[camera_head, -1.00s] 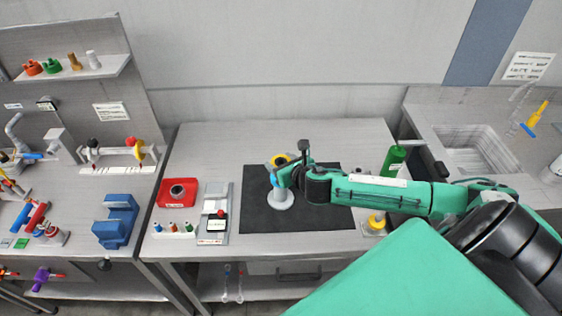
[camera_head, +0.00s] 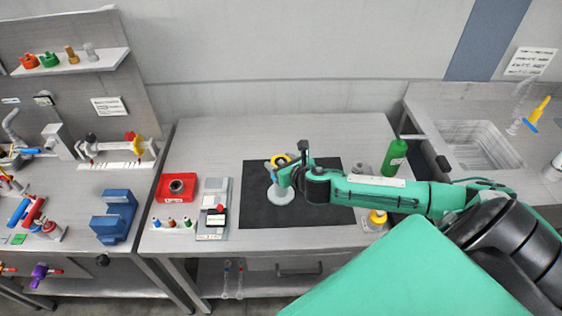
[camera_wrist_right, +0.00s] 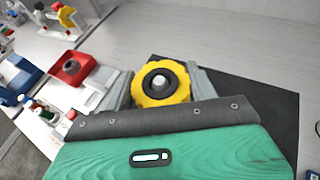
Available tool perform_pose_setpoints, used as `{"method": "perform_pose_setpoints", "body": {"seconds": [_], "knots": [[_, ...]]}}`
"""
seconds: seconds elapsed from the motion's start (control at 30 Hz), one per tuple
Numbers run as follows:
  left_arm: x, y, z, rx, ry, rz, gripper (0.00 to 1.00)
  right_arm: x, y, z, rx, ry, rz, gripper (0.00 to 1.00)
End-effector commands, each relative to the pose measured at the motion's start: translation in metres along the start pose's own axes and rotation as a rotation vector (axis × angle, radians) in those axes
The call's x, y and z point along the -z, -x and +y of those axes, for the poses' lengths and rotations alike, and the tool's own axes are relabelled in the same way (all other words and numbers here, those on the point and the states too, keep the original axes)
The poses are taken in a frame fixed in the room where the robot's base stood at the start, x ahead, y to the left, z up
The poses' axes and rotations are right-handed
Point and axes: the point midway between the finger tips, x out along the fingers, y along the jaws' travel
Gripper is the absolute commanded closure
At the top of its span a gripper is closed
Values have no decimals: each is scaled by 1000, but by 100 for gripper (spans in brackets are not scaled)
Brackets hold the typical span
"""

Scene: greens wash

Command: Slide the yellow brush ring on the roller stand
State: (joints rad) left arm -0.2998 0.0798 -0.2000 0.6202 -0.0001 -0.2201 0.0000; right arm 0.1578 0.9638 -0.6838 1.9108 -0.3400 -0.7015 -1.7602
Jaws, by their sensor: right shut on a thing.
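The yellow brush ring (camera_head: 279,159) has a scalloped edge and a dark hub; it also shows in the right wrist view (camera_wrist_right: 160,97). My right gripper (camera_head: 280,172) is shut on it, with a finger on either side of the ring in the wrist view. The pale roller stand (camera_head: 280,196) has a round base on the dark mat, directly below the ring. In the wrist view a pale grey tip shows in the ring's hole. I cannot tell how far down the post the ring sits. My left gripper is not in view.
A red block (camera_head: 176,187) and a grey tray (camera_head: 213,206) stand left of the dark mat (camera_head: 255,216). A green bottle (camera_head: 395,158) stands right of it, and a sink (camera_head: 480,147) lies farther right. The mat's front left part is bare.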

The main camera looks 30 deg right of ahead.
Motion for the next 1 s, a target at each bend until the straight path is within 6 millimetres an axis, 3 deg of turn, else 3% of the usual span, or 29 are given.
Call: {"method": "perform_pose_setpoints", "body": {"seconds": [0.13,0.17,0.27,0.67,1.0], "knots": [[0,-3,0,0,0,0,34,4,-2,0,0,0,0,65],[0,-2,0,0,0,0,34,3,-1,0,0,0,0,36],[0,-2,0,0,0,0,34,3,-1,0,0,0,0,17],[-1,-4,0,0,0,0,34,4,4,-1,0,2,1,17],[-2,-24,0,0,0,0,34,7,58,0,-2,4,3,17]]}}
